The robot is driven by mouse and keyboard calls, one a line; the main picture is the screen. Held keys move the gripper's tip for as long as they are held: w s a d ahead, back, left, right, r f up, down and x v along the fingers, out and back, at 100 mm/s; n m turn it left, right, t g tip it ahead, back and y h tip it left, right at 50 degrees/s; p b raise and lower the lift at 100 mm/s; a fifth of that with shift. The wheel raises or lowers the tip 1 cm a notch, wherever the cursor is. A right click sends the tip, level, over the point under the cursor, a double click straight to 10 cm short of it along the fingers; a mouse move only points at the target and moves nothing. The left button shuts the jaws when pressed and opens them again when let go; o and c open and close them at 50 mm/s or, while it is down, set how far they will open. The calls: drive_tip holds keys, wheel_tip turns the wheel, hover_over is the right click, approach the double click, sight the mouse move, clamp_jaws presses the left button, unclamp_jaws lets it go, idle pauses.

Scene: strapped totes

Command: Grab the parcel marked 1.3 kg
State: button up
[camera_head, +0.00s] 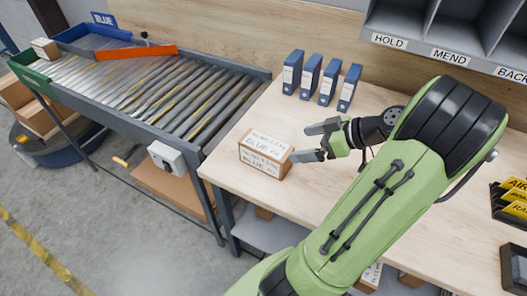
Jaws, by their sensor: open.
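A small tan cardboard parcel (263,163) sits on the wooden table near its left front edge. It has white labels on its top and front. The word BLUE reads on them, and a weight that looks like 1.3 kg is in small, blurred print. My gripper (302,143) is open and empty just right of the parcel, its fingers pointing left towards it. The nearer fingertip overlaps the parcel's right edge in this view; I cannot tell whether they touch.
Several blue binders (316,78) stand behind the parcel. A roller conveyor (150,85) with an orange bar (122,52) lies to the left. Labelled cubbyholes (440,50) hang at the upper right. Black-and-yellow bins (510,203) sit at the right edge. The table left of the binders is clear.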

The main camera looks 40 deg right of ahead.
sight(268, 145)
drive_tip(key=shift+t, duration=0.7)
drive_tip(key=b+x, duration=0.1)
drive_tip(key=x, duration=0.3)
drive_tip(key=d+f+b+x, duration=0.1)
drive_tip(key=x, duration=0.3)
drive_tip(key=b+x, duration=0.1)
drive_tip(key=x, duration=0.4)
drive_tip(key=shift+d+f, duration=0.2)
drive_tip(key=shift+d, duration=0.2)
drive_tip(key=shift+s, duration=0.1)
drive_tip(key=shift+c, duration=0.3)
drive_tip(key=shift+h, duration=0.3)
clamp_jaws()
drive_tip(key=shift+r, duration=0.15)
